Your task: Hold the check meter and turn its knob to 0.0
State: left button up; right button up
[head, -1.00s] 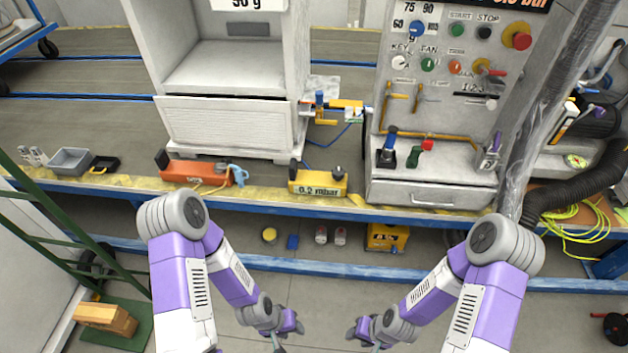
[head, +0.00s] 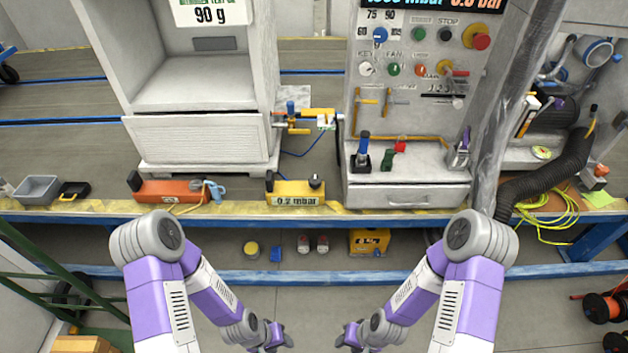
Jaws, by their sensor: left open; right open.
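The check meter is a yellow box (head: 296,192) near the front edge of the bench, left of the drawer unit. Its front label reads 0.2 mbar. A dark knob (head: 316,182) stands on its top right, and a black part sits at its top left. My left gripper (head: 286,339) and my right gripper (head: 340,338) are both low in the view, in front of the bench and well short of the meter. Both are open and empty.
An orange tool (head: 168,190) lies left of the meter. A control panel (head: 412,110) with a drawer (head: 408,196) stands to the right. A white cabinet (head: 195,140) stands behind. A blue bench rail (head: 350,276) runs below. The bench strip before the meter is clear.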

aim_at(315, 182)
jog(key=u, duration=0.4)
jog(key=i, duration=1.35)
jog(key=z, duration=0.4)
